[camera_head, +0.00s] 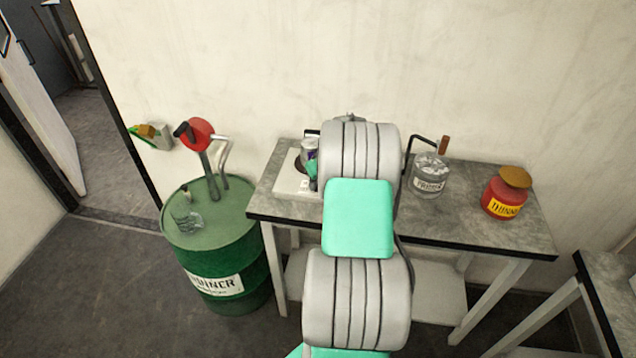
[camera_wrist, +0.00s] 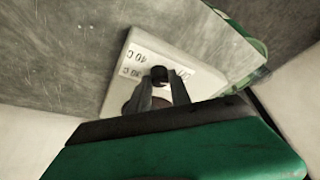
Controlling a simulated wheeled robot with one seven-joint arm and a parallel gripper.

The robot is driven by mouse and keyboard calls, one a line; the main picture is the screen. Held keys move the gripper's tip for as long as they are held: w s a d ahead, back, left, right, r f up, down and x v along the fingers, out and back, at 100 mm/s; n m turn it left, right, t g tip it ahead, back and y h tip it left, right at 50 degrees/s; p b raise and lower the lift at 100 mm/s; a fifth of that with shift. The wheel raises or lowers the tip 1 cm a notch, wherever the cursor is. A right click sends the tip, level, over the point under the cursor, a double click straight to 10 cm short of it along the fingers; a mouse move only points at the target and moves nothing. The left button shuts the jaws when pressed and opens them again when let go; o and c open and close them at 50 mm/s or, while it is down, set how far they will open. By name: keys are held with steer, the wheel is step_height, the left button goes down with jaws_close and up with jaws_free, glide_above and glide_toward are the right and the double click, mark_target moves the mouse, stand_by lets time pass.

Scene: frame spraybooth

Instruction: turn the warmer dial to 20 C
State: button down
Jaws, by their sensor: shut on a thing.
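The warmer is a white box on the grey bench. It shows at the bench's left end in the head view (camera_head: 290,183) and fills the middle of the wrist view (camera_wrist: 121,78). Its small black dial (camera_wrist: 159,73) is on the face with printed temperature labels, which appear upside down and partly covered in the wrist view. My gripper (camera_wrist: 161,88) has its two grey fingers on either side of the dial, shut on it. The dial's pointer cannot be made out, so its setting is unclear. In the head view my arm hides the dial and fingers.
A can (camera_head: 309,148) is at the warmer. A green drum (camera_head: 215,250) with a red-topped pump (camera_head: 199,134) stands left of the bench.

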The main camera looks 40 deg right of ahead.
steer(key=shift+f, duration=0.1)
steer(key=m+h+b, duration=0.1)
steer(key=m+b, duration=0.2)
steer(key=m, duration=0.1)
steer(key=shift+w+a+f+m+g+h+b, duration=0.1)
steer(key=shift+a+m+g+h+b, duration=0.1)
steer(key=shift+m+g+h+b, duration=0.15)
steer(key=m+b, duration=0.1)
steer(key=m, duration=0.1)
steer(key=m+g+h+b, duration=0.1)
steer(key=m, duration=0.2)
steer(key=shift+m+g+h+b, duration=0.25)
steer(key=shift+b, duration=0.1)
steer(key=c, duration=1.2)
jaws_free()
steer(key=shift+r, duration=0.2)
